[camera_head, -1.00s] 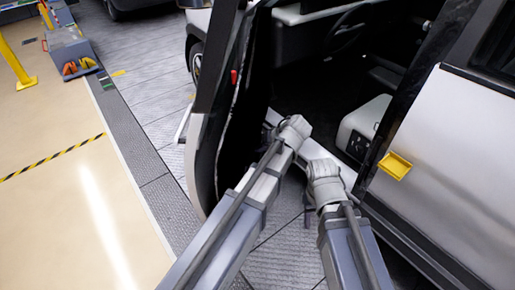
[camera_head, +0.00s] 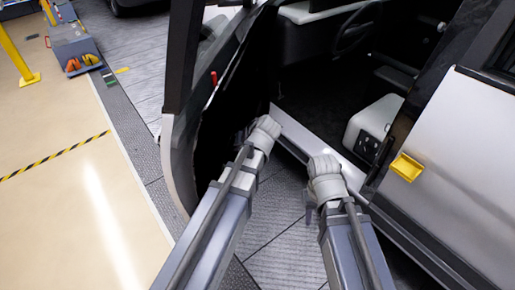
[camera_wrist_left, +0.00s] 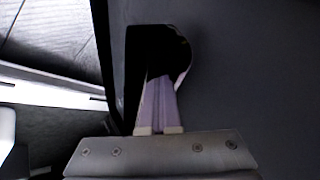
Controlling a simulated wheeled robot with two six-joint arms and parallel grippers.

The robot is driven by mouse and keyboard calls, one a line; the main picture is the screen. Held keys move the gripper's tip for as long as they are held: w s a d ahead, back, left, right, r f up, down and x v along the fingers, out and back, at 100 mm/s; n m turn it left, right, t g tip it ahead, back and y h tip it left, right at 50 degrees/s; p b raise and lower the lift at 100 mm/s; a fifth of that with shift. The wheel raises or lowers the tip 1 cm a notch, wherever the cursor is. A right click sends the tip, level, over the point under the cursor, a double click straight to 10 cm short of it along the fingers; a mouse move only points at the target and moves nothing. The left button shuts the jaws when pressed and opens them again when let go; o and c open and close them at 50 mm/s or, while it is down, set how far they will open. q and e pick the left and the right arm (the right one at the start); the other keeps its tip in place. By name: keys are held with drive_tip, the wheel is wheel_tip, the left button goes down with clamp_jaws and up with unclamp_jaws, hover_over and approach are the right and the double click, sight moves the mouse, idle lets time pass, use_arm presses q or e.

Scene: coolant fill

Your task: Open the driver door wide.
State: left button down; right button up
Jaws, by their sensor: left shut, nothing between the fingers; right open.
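The driver door (camera_head: 182,150) stands open on the left of the doorway in the head view, its dark inner side facing the cabin. My left gripper (camera_head: 262,132) is at the door's inner side. In the left wrist view its fingers (camera_wrist_left: 160,105) are together and empty, reaching into a dark recess in the dark panel (camera_wrist_left: 245,80). Whether they touch the panel cannot be told. My right gripper (camera_head: 322,178) is open and apart from the door, in front of the sill; its fingertips are mostly hidden.
The cabin shows a steering wheel (camera_head: 357,25) and a pale seat base (camera_head: 372,125). The rear door with a yellow handle (camera_head: 407,167) is at the right. Bare floor (camera_head: 70,215) lies left of the door. A grey box (camera_head: 73,48) and yellow post (camera_head: 15,50) stand far left.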

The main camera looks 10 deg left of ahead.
use_arm(q)
drive_tip(key=s+a, duration=0.3)
drive_tip(key=a, duration=2.7)
drive_tip(key=shift+a, duration=0.35)
drive_tip(key=shift+s+d, duration=0.1)
drive_tip(key=s+d+r+p, duration=0.4)
drive_tip(key=d+r+p, duration=0.1)
drive_tip(key=s+d+r+p, duration=0.2)
drive_tip(key=shift+d+r+p, duration=0.3)
drive_tip(key=shift+r+p, duration=0.05)
drive_tip(key=shift+p, duration=0.05)
use_arm(e)
wheel_tip(320, 180, up, 8)
drive_tip(key=d, duration=0.1)
drive_tip(key=shift+w+d, duration=0.25)
drive_tip(key=shift+f, duration=0.1)
